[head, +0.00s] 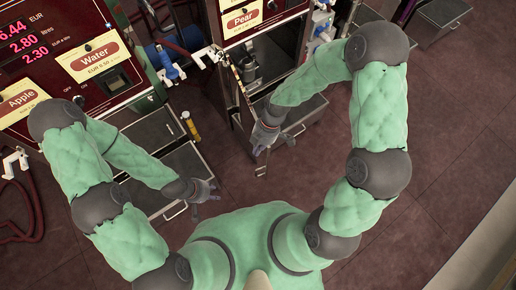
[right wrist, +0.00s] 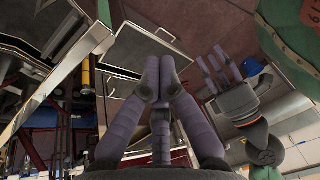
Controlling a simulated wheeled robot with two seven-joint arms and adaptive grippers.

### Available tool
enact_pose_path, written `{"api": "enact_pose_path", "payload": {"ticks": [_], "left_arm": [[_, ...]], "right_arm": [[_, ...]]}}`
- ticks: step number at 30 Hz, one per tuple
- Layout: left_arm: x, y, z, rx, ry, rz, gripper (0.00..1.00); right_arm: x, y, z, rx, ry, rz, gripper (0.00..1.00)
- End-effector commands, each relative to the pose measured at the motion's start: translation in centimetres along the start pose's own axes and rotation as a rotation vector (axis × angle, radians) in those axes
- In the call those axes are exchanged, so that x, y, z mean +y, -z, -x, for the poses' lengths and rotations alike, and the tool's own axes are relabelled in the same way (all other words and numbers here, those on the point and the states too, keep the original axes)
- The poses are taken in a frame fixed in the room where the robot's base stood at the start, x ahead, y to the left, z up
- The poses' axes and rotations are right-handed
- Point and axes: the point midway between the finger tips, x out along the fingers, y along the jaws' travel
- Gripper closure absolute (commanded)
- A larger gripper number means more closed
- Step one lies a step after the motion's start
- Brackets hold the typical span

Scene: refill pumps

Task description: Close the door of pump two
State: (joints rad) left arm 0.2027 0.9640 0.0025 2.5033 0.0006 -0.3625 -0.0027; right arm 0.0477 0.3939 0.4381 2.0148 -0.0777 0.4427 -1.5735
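The pump with the Pear label (head: 243,19) stands at the top centre of the head view; no number on it is legible. Its compartment (head: 272,55) is open, with a dark interior. A narrow, pale-edged door panel (head: 237,92) stands swung out at its left side, seen almost edge-on. My right gripper (head: 264,137) is low, near the panel's lower end; I cannot tell whether they touch. In the right wrist view its fingers (right wrist: 160,62) meet at the tips with nothing visible between them. My left gripper (head: 210,190) is open and empty, lower left of the right one.
The pump with Water (head: 94,55) and Apple (head: 22,102) labels stands at left. Open grey drawers sit below both pumps, one at left (head: 185,165) and one beside my right gripper (head: 306,112). A red hose (head: 35,215) hangs far left.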

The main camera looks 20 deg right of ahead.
Motion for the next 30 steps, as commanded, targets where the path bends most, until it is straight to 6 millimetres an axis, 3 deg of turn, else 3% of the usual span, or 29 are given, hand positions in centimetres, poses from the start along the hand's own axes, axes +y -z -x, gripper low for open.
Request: {"api": "enact_pose_path", "payload": {"ticks": [6,13,17,30], "left_arm": [[0.0,0.0,0.0,0.000,0.000,0.000,0.60],[0.0,0.0,-0.1,0.000,0.000,0.000,0.60],[-0.2,0.0,-0.5,0.000,0.000,0.000,0.60],[-1.1,0.1,-3.1,0.000,0.000,0.000,0.60]], "right_arm": [[0.6,1.3,4.0,-0.024,0.033,0.401,1.00],[0.5,1.6,4.8,-0.027,0.053,0.538,1.00],[0.4,1.5,3.5,-0.027,0.054,0.539,1.00],[0.1,1.2,-4.6,-0.027,0.054,0.538,1.00]]}}
